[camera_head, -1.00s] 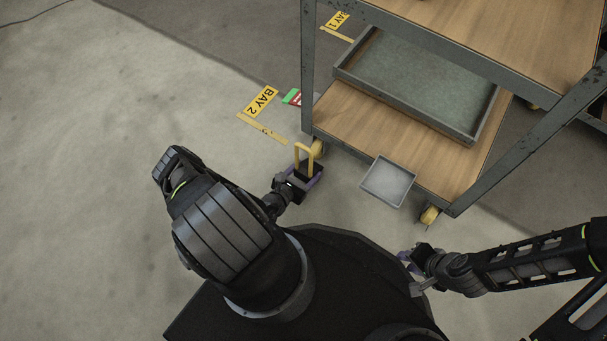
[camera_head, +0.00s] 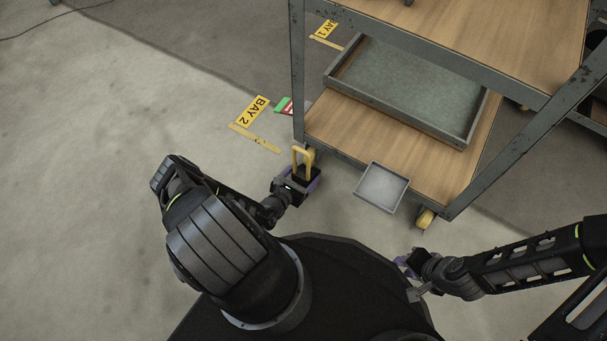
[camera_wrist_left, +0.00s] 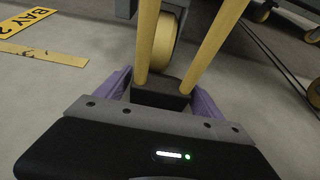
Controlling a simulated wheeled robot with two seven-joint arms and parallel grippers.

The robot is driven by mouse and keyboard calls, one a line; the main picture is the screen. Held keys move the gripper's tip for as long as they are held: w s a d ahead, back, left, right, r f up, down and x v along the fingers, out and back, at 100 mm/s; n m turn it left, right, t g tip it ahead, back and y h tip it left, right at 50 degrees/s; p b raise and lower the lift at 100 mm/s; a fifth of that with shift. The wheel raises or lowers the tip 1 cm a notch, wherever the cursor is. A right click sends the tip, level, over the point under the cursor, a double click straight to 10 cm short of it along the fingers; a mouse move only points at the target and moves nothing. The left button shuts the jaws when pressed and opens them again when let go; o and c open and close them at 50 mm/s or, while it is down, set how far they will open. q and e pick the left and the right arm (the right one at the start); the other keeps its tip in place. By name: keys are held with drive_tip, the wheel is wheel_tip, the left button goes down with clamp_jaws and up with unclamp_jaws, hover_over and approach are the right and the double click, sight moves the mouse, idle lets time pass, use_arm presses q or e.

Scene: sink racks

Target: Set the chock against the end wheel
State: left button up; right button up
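The chock is a dark block with a yellow hoop handle (camera_head: 295,158); in the left wrist view the dark block (camera_wrist_left: 160,94) sits between purple fingers. My left gripper (camera_head: 300,183), also in the left wrist view (camera_wrist_left: 163,98), is shut on the chock near the floor. The yellow end wheel (camera_wrist_left: 164,42) stands just beyond the block, partly hidden by the handle. I cannot tell whether block and wheel touch. My right gripper (camera_head: 405,260) is away from the chock, near my base; its finger gap is too small to read.
The cart's lower wooden shelf (camera_head: 350,130) carries a grey tray (camera_head: 335,82). A small light-grey tray (camera_head: 381,187) is at the shelf's near edge, above another yellow wheel (camera_head: 425,218). BAY 2 floor label (camera_head: 249,110) and open floor lie to the left.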

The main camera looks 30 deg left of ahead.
use_arm(q)
drive_tip(key=shift+o, duration=1)
drive_tip(key=shift+s+f, duration=0.15)
drive_tip(key=shift+s+r, duration=0.2)
drive_tip(key=shift+s, duration=0.1)
drive_tip(key=p+v, duration=0.3)
drive_tip(key=v, duration=0.3)
drive_tip(key=shift+r, duration=0.2)
drive_tip(key=shift+s, duration=0.45)
